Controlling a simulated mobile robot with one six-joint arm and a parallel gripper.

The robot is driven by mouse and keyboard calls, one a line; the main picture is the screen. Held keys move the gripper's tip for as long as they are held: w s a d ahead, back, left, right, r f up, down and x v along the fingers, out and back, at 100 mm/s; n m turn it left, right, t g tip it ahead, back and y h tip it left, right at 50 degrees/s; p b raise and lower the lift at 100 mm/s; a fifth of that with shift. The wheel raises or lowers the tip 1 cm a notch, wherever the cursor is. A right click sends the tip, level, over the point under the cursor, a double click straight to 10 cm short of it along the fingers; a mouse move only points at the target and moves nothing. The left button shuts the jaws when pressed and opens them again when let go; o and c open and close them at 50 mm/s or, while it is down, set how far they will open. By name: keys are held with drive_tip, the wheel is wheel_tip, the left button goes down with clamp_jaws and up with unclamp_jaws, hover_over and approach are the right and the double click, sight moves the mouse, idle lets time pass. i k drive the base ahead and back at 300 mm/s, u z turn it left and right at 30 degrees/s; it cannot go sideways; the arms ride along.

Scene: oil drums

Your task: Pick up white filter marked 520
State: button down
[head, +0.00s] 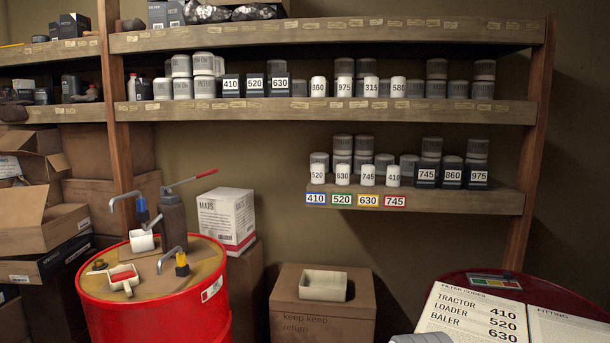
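The white filter marked 520 (317,174) stands upright at the left end of the short lower shelf (460,202). It is the leftmost of a row of small white filters, beside the white filter marked 630 (342,175). Grey canisters stand close behind it. A dark box marked 520 (255,84) sits on the shelf above. A green-edged tag reading 520 (342,197) is on the lower shelf's front edge, right of the white 520 filter. My gripper is not in view.
A red drum (155,310) with pumps and a long lever (190,178) stands at front left. A cardboard box with a white tray (323,285) stands below the shelf. A filter code sheet (470,315) lies on another red drum at front right. A grey edge at bottom centre is unclear.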

sight(318, 169)
drive_tip(key=k, duration=0.95)
drive_tip(key=u, duration=0.65)
drive_tip(key=i, duration=2)
drive_tip(key=z, duration=0.55)
drive_tip(key=i, duration=1.25)
drive_tip(key=z, duration=1.2)
drive_tip(key=i, duration=0.5)
drive_tip(key=z, duration=0.15)
drive_tip(key=k, duration=0.7)
drive_tip(key=z, duration=0.25)
